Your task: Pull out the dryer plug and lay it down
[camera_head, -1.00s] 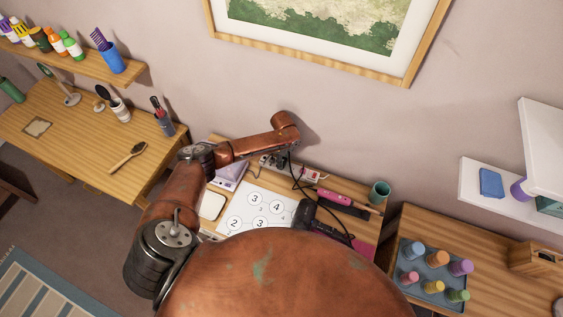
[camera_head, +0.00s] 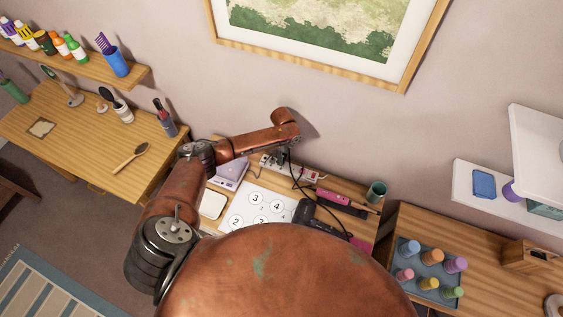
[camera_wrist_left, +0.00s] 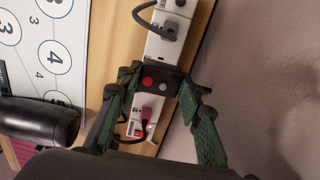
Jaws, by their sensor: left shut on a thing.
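My left gripper (camera_head: 283,157) reaches over the white power strip (camera_head: 304,174) at the back of the middle table. In the left wrist view, the fingers (camera_wrist_left: 157,86) are closed on the sides of a dark block with a red dot and a pale dot, which I take as the dryer plug (camera_wrist_left: 155,88). It is in line with the power strip (camera_wrist_left: 158,49); I cannot tell whether its pins are in a socket. The dark hair dryer (camera_head: 306,212) lies on the table, with a black cord up to the strip area. My right gripper is not in view.
A grey plug (camera_wrist_left: 168,30) and a pink plug (camera_wrist_left: 146,116) sit on the strip either side of the dark block. A numbered white sheet (camera_head: 255,205), a pink styling tool (camera_head: 333,196) and a green cup (camera_head: 376,190) crowd the table. The wall stands close behind.

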